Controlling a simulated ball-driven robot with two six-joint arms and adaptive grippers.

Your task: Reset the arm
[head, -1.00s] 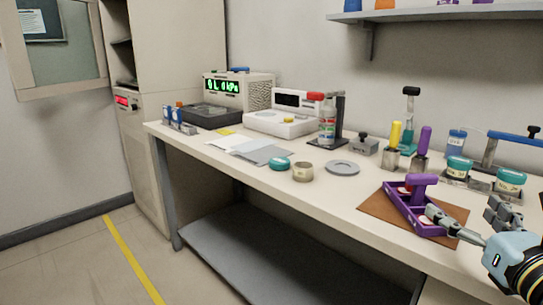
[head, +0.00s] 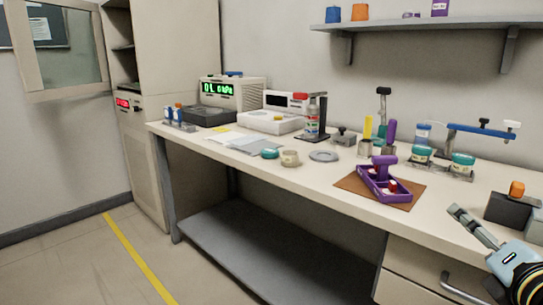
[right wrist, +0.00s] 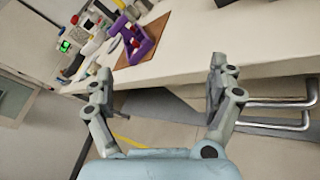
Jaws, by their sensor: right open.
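My right gripper (right wrist: 158,88) is open and empty in the right wrist view, with clear space between its fingers. In the head view my right arm comes in at the lower right, and a finger (head: 472,226) points up and left in front of the table edge. The purple tray (head: 384,196) sits on a brown mat (head: 417,190), apart from the gripper to its left. The tray holds small red-and-white items and has an upright purple handle. It also shows beyond the fingers in the right wrist view (right wrist: 141,50). My left gripper is not in view.
The long table (head: 330,185) carries jars, tools and instruments along its back. A dark block with an orange-capped item (head: 516,189) stands at the right. A drawer handle (head: 460,290) juts out below the table front. A shelf (head: 430,24) hangs above.

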